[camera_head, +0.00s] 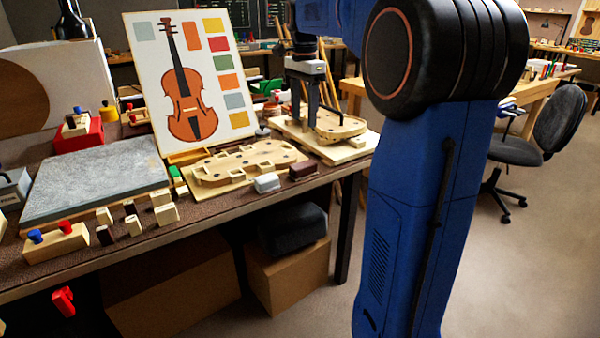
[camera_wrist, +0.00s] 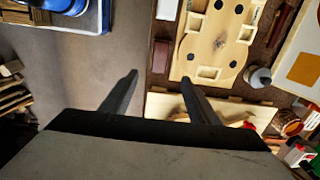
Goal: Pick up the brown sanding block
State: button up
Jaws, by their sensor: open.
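The brown sanding block (camera_head: 303,171) lies near the front edge of the workbench, just right of a pale grey block (camera_head: 267,183). In the wrist view the brown block (camera_wrist: 161,56) shows just beyond the gap between the fingertips. My gripper (camera_head: 306,120) is above the bench, behind the brown block in the head view, over a wooden board. In the wrist view my gripper (camera_wrist: 160,78) has its two dark fingers spread with nothing between them. The fingers stand apart from the block.
A wooden violin-shaped mould (camera_head: 235,165) lies beside the blocks; in the wrist view the mould (camera_wrist: 212,45) is right of the brown block. A second wooden piece on a board (camera_head: 350,152) sits below my gripper. A violin picture panel (camera_head: 150,60) stands behind. The bench's front edge is close.

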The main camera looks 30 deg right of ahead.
aim_at(303, 164)
notch_tip(303, 164, down, 16)
jog(key=shift+f, duration=0.1)
dwell(0.6)
jog(key=c, duration=1.2)
jog(key=shift+o, duration=0.2)
jog(key=shift+r, duration=0.2)
notch_tip(303, 164, up, 10)
jog(key=shift+f, duration=0.1)
